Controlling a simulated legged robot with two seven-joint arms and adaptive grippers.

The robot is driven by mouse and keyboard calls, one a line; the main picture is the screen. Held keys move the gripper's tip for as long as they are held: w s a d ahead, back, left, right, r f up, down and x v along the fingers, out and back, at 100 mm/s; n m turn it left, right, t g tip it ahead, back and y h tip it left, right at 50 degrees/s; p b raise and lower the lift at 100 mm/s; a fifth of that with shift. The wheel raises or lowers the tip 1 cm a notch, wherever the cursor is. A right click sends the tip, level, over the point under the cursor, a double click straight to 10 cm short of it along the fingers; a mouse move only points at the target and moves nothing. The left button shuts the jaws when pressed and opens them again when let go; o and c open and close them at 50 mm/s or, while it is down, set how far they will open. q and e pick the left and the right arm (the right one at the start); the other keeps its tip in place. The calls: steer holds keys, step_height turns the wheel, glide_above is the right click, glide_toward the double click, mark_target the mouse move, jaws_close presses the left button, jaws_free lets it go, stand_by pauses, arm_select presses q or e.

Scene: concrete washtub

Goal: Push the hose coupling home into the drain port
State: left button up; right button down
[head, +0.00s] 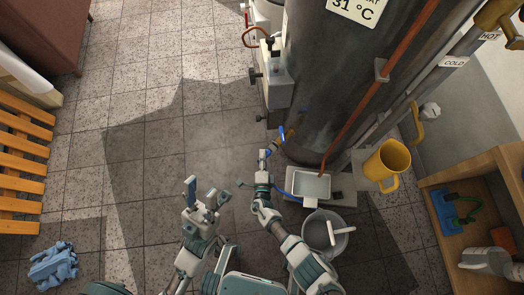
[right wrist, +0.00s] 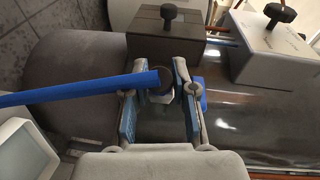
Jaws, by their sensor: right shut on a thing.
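The brass drain valve (head: 277,141) with a blue lever (head: 282,132) stands low on the front of the dark tank; its port opening is hidden in the head view. My right gripper (head: 265,160) is right in front of it. In the right wrist view its fingers (right wrist: 158,105) are shut on a small pale piece with a dark round part, which I take as the hose coupling (right wrist: 161,95). I cannot tell whether the coupling touches the port. My left gripper (head: 205,193) is open and empty above the floor.
A grey basin (head: 308,197) and a bucket (head: 344,220) stand right of my right arm. A yellow mug (head: 385,162) is farther right, beside a wooden shelf (head: 446,181). A control box (head: 279,90) hangs on the tank (head: 330,75).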

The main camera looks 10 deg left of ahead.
steer(key=shift+w+d, duration=0.1)
steer(key=shift+w, duration=0.1)
steer(key=c, duration=0.9)
jaws_free()
steer(key=shift+o, duration=0.2)
steer(key=shift+s, duration=0.15)
steer(key=shift+s+d, duration=0.1)
steer(key=shift+s, duration=0.2)
steer(key=v, duration=1.1)
